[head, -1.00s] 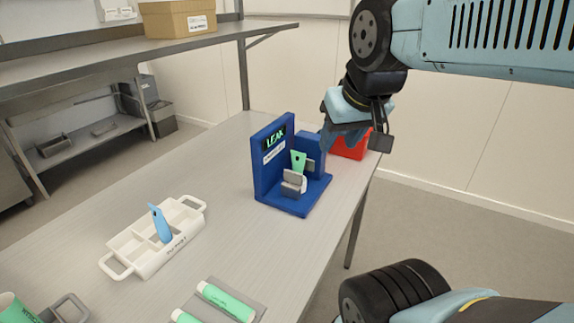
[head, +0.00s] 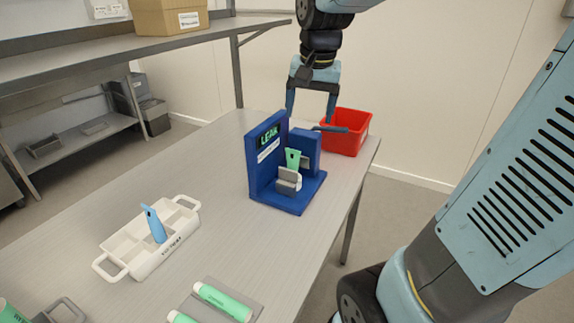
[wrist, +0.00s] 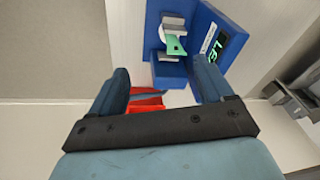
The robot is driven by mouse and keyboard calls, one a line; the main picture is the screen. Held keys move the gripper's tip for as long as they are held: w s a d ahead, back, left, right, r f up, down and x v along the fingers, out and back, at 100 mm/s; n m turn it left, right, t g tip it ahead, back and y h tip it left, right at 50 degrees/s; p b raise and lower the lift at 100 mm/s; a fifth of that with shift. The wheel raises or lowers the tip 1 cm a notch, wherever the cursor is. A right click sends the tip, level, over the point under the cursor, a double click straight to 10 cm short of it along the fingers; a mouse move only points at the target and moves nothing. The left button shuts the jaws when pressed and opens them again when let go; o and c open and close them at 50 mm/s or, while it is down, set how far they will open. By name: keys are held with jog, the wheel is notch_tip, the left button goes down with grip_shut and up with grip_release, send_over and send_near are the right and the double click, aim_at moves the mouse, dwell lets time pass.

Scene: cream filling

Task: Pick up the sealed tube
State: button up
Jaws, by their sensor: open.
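A green tube (head: 293,160) stands in the grey clamp (head: 289,181) of the blue tester (head: 264,160), whose screen reads LEAK. The green tube also shows in the wrist view (wrist: 175,46), near the top. Two green tubes (head: 222,301) lie at the front; the lower one is cut off by the picture edge. Which one the task means is not marked. My gripper (head: 311,117) is open and empty, fingers down, above and behind the tester, apart from the tubes.
A red bin (head: 346,143) stands at the table's right edge, behind the tester. A dark bar (head: 330,129) shows between them. A grey shelf (head: 70,43) with a cardboard box (head: 168,17) overhangs the left back. The table (head: 205,155) is clear between tray and tester.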

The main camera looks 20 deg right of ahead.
jog(key=w+f+m+g, duration=0.2)
jog(key=w+f+m, duration=0.15)
jog(key=w, duration=0.55)
send_near(293, 156)
jog(key=f, duration=0.5)
jog(key=shift+w+d+f, duration=0.15)
jog(key=shift+w+d, duration=0.15)
jog(key=shift+w, duration=0.1)
jog(key=shift+w+a+f, duration=0.1)
jog(key=shift+a+f, duration=0.05)
jog(key=shift+f, duration=1.15)
jog(key=shift+a+f, duration=0.1)
jog(key=shift+f, duration=1.2)
jog(key=c, duration=1.1)
jog(key=shift+c, duration=0.2)
jog(key=shift+r, duration=0.1)
